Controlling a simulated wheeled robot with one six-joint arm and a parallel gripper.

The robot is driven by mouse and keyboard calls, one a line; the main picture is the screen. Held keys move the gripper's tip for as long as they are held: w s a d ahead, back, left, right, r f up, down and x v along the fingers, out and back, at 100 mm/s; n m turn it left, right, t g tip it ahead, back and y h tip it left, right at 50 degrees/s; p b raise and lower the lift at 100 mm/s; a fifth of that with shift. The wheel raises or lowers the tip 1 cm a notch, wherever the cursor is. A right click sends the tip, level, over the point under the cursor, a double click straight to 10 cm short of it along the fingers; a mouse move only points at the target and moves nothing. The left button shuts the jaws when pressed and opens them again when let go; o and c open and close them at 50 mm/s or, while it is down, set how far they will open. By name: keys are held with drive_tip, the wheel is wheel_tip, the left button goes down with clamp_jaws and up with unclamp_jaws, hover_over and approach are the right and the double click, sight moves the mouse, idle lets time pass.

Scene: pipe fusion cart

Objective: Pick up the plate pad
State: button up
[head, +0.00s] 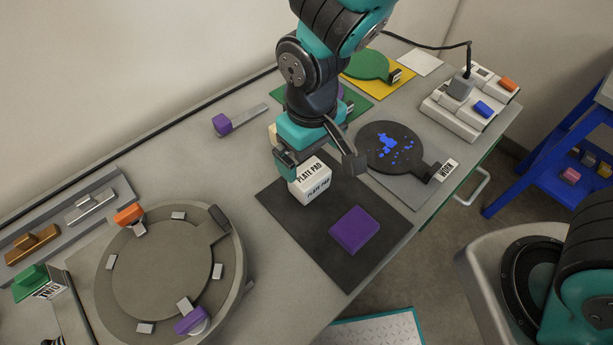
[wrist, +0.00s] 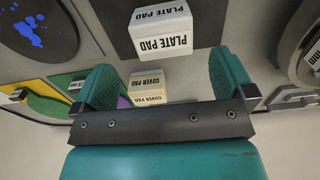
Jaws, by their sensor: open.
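The plate pad (head: 312,186) is a white block labelled "PLATE PAD" on the upper left part of a dark mat (head: 303,238). In the wrist view the plate pad (wrist: 162,32) shows at the top, just beyond my fingertips and roughly between them. My gripper (head: 320,168) is open above and close to the pad, its fingers to either side in the head view. The gripper (wrist: 165,75) is empty. I cannot tell the exact height gap.
A purple block (head: 354,229) lies on the same mat. A cream cover pad (wrist: 148,88) sits behind my gripper. A round plate with blue spots (head: 388,147) is to the right, and a round grey fixture (head: 230,270) to the left.

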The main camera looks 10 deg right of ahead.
sight(310, 173)
drive_tip(key=shift+s+a+f+p, duration=0.1)
drive_tip(key=shift+f+p, duration=0.3)
drive_tip(key=shift+f, duration=1.55)
drive_tip(key=shift+s+a+f+p, duration=0.1)
drive_tip(key=shift+f+p, duration=0.25)
drive_tip(key=shift+f, duration=1.55)
drive_tip(key=c, duration=0.9)
